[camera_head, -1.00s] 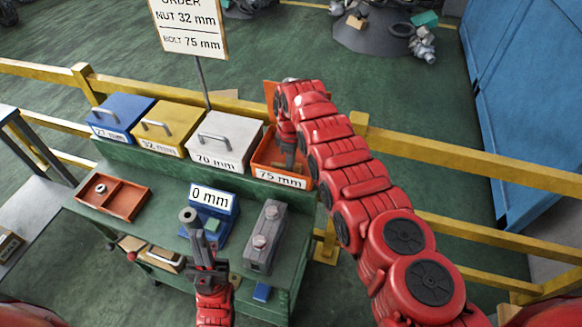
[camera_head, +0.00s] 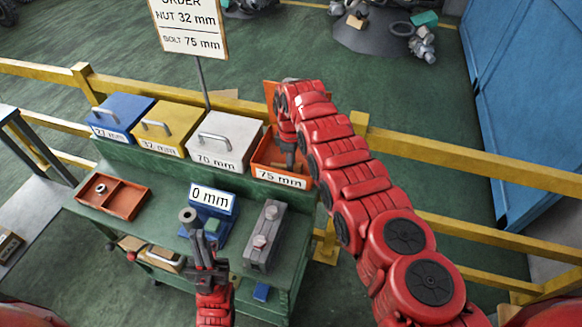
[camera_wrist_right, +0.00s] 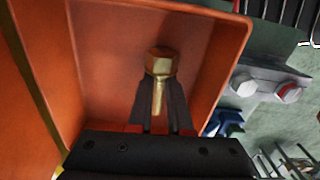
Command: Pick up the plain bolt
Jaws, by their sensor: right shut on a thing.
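The plain bolt (camera_wrist_right: 158,68) is brass-coloured, with a hexagonal head and a straight shank. It shows in the right wrist view between the black fingers of my right gripper (camera_wrist_right: 158,100), head outward. The gripper is shut on it, inside the orange 75 mm bin (camera_wrist_right: 205,75). In the head view that bin (camera_head: 263,160) stands at the right end of the bin row, and my right gripper (camera_head: 289,160) reaches down into it; the bolt cannot be made out there. My left gripper (camera_head: 205,250) is above the front of the bench; whether its fingers are apart is unclear.
Lidded blue (camera_head: 118,112), yellow (camera_head: 163,125) and white (camera_head: 222,138) bins stand left of the orange one. A divided orange tray (camera_head: 125,205) holds a ring-like part. A blue display unit (camera_head: 215,202) and a grey block (camera_head: 263,240) occupy the bench front.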

